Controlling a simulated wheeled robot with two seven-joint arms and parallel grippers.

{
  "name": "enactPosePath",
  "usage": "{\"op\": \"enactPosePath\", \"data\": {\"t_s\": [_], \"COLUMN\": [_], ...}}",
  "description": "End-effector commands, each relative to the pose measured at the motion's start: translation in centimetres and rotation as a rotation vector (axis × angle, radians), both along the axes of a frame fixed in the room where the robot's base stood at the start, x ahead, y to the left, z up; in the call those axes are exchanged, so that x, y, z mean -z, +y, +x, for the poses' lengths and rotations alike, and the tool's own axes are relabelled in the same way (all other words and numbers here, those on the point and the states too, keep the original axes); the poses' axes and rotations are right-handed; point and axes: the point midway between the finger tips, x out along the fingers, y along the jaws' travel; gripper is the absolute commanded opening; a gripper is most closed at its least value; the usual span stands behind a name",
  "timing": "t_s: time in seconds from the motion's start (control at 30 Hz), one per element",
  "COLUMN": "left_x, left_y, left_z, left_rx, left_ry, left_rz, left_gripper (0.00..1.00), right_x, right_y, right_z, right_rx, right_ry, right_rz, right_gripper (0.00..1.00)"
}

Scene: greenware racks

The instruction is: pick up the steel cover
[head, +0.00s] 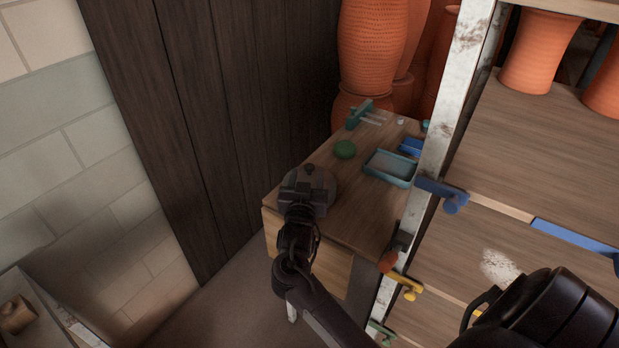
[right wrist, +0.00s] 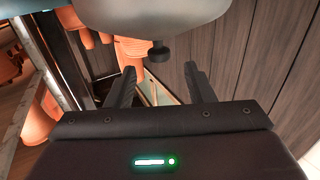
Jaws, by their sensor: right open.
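The steel cover (head: 326,183) is a round grey lid with a dark knob, at the near left part of the small wooden table. My right gripper (head: 307,190) is over its near side and hides part of it. In the right wrist view the cover (right wrist: 150,14) fills the top edge, with its dark knob pointing down. There my right gripper (right wrist: 160,84) shows two black fingers wide apart with nothing between them. The knob appears above the gap between the fingertips; I cannot tell whether anything touches. My left gripper is not in view.
Orange pots (head: 372,45) stand behind. A dark panel wall (head: 220,110) is at left.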

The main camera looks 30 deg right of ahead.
Motion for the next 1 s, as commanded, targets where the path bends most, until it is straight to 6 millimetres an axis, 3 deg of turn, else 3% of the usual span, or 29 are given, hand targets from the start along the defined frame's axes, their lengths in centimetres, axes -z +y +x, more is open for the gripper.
{"op": "enactPosePath", "data": {"t_s": [0.1, 0.2, 0.4, 0.63, 1.0], "left_x": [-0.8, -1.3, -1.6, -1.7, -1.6], "left_y": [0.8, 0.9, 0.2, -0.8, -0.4], "left_z": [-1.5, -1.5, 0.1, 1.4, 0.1], "left_rx": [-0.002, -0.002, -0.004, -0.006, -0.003], "left_ry": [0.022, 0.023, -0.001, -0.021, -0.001], "left_rz": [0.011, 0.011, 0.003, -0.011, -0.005], "left_gripper": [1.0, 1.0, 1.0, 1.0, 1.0], "right_x": [-0.3, -0.2, 0.1, 0.2, 0.2], "right_y": [-1.2, -2.1, -3.3, -3.3, -3.3], "right_z": [1.2, 2.4, 3.8, 3.9, 3.9], "right_rx": [0.003, 0.001, 0.001, 0.0, 0.0], "right_ry": [0.001, 0.001, 0.0, 0.0, 0.001], "right_rz": [-0.002, -0.002, 0.0, 0.0, 0.001], "right_gripper": [0.48, 0.48, 0.48, 0.47, 0.0]}}
